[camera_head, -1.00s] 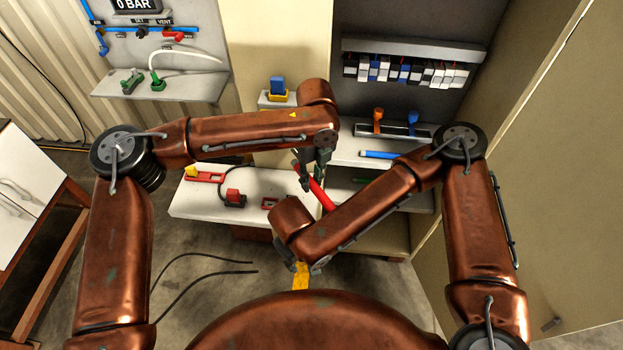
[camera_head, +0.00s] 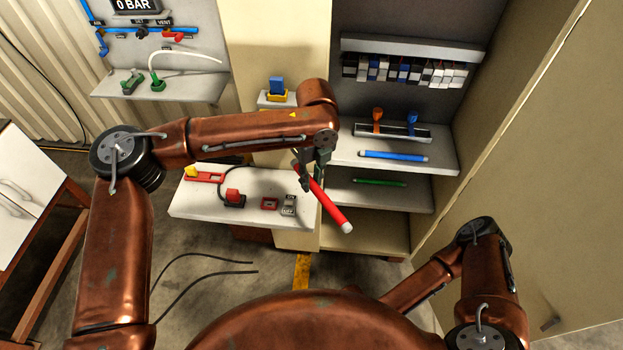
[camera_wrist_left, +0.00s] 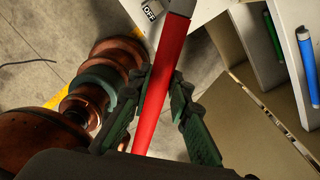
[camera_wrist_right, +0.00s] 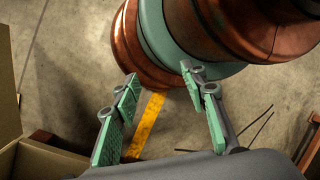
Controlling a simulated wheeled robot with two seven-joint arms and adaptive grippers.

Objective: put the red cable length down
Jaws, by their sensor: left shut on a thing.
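The red cable length (camera_head: 330,207) is a straight red rod with a pale end cap, slanting down to the right in the head view. My left gripper (camera_head: 314,172) is shut on it near its upper end and holds it in front of the shelves. In the left wrist view the red length (camera_wrist_left: 163,90) runs between the green-padded fingers of the left gripper (camera_wrist_left: 160,95). My right gripper (camera_wrist_right: 165,95) is open and empty in the right wrist view, above the floor. It is hidden in the head view.
A blue length (camera_head: 393,155) lies on the upper shelf and a green length (camera_head: 380,182) on the shelf below. A white bench (camera_head: 215,206) at left carries red and yellow plugs and a switch block. A tall cabinet door (camera_head: 530,190) stands at right.

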